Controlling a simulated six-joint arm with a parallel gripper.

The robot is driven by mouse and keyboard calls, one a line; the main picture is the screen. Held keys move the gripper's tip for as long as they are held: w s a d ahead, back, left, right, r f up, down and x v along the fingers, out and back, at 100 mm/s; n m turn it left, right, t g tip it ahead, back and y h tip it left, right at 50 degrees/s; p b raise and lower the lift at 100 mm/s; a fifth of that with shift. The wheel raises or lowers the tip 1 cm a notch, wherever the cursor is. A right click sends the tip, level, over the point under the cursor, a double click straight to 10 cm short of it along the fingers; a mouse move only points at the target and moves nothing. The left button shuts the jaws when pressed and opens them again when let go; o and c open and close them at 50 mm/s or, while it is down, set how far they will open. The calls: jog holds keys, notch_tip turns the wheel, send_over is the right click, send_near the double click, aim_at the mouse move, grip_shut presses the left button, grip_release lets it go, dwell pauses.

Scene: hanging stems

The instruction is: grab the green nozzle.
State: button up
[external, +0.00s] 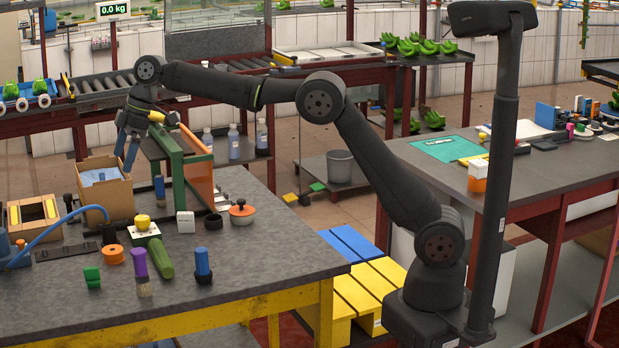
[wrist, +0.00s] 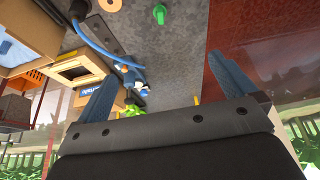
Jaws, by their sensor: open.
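The green nozzle appears to be the small, bright green ribbed piece (external: 92,277) standing near the front left of the grey workbench. A small green piece (wrist: 160,14) at the top of the wrist view seems to be the same one. My gripper (external: 125,160) is open and empty, with its blue fingers pointing down above the bench's back left, near a cardboard box. It is well above and behind the green piece. In the wrist view, both fingers of my gripper (wrist: 162,70) show with nothing between them.
The cardboard box (external: 120,196) and green-orange frame (external: 178,180) stand behind.

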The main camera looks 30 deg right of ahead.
jog(key=c, duration=1.3)
jog(key=shift+o, duration=0.2)
jog(key=m, duration=0.2)
send_near(91, 268)
jog(key=shift+t, duration=0.4)
jog(key=x, duration=0.4)
jog(key=shift+s+a, duration=0.15)
jog(key=shift+s, duration=0.15)
jog(key=shift+x, duration=3)
